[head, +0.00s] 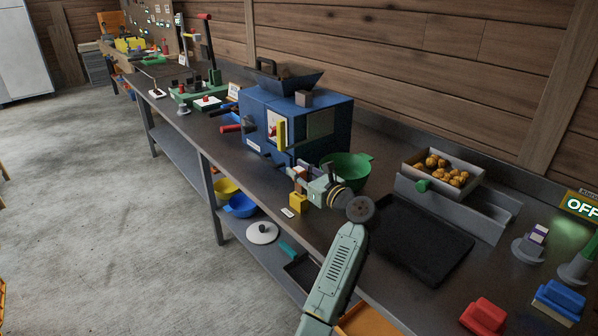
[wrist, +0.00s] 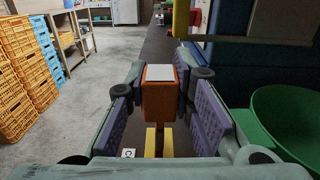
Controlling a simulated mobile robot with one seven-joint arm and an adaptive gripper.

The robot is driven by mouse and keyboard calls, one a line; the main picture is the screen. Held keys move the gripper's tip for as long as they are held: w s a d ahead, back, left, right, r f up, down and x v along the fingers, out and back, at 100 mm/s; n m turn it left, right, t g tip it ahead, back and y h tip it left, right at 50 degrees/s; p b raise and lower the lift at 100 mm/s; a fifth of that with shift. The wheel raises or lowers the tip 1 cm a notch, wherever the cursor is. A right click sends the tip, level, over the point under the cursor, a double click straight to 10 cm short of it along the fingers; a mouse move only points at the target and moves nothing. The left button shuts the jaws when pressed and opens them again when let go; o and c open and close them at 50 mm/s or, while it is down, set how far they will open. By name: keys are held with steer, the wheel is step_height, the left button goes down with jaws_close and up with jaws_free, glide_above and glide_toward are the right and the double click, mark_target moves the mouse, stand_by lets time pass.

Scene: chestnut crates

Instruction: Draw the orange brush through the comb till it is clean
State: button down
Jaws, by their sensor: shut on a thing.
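My gripper (head: 304,181) reaches over the bench in front of the blue machine. In the wrist view my gripper (wrist: 160,103) has its purple pads closed on both sides of the orange brush (wrist: 159,96), a block with a pale top face. In the head view the brush (head: 298,173) is small and partly covered by the fingers. A yellow block with upright parts, which looks like the comb (head: 298,204), stands on the bench just below. It also shows under the brush in the wrist view (wrist: 152,142). Bristles are hidden, and I cannot tell whether brush and comb touch.
The blue machine (head: 331,125) stands close behind my gripper. A green bowl (head: 346,175) is close to the right. A white label (head: 288,212) lies by the comb. A black tray (head: 418,240) and a crate of chestnuts (head: 470,165) are further right. The bench's front edge is near.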

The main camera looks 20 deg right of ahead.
mark_target(302, 191)
steer(key=shift+f, duration=0.15)
steer(key=shift+f+b, duration=0.85)
steer(key=shift+f, duration=1.45)
steer(key=shift+f, duration=0.4)
steer(key=shift+r, duration=0.2)
steer(key=shift+r+p, duration=0.85)
steer(key=shift+r, duration=1.3)
steer(key=shift+f, duration=0.25)
steer(key=shift+f+b, duration=0.6)
steer(key=shift+f, duration=1.3)
steer(key=shift+f, duration=0.1)
